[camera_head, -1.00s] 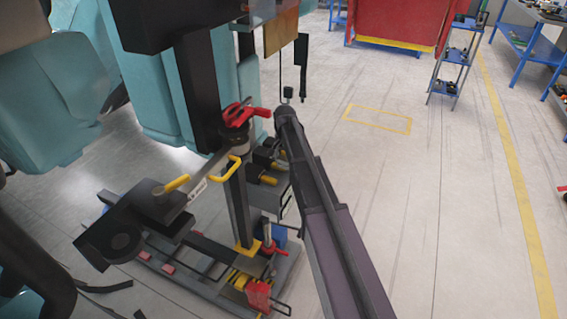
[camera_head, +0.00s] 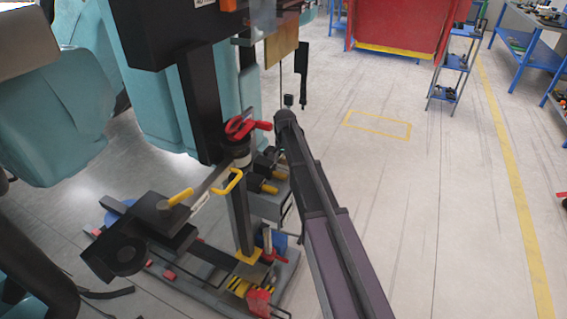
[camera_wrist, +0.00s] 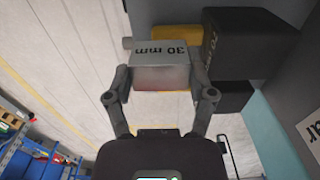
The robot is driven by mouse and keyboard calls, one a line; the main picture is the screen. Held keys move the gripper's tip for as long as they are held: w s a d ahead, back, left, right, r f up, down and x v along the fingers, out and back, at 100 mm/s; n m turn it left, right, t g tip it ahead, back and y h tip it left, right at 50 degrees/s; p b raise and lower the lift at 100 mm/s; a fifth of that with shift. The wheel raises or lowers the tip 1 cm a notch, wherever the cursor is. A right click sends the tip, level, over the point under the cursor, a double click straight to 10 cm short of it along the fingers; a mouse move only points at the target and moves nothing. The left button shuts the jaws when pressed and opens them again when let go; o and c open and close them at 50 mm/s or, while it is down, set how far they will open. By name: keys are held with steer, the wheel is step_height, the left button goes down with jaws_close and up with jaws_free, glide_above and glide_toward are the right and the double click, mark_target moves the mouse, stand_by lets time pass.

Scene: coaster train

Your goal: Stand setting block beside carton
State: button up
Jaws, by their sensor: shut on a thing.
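In the wrist view, the setting block (camera_wrist: 165,55) is a grey metal block marked "30 mm". My gripper (camera_wrist: 162,82) is shut on it, with one finger at each side. The lettering appears upside down.
A dark machine (camera_head: 240,215) with red and yellow handles stands at left, beside teal covers (camera_head: 50,120). A dark box with white lettering (camera_wrist: 245,45) lies close to the block. A shelf cart (camera_head: 448,75) stands at upper right. The floor between is clear.

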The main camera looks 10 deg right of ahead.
steer(key=shift+r+p, duration=0.4)
steer(key=shift+r, duration=0.35)
steer(key=s, duration=1.6)
steer(key=shift+r+p, duration=0.4)
steer(key=shift+a, duration=0.1)
step_height(320, 180, up, 8)
steer(key=p, duration=0.8)
steer(key=shift+s+f, duration=0.1)
steer(key=shift+s, duration=0.1)
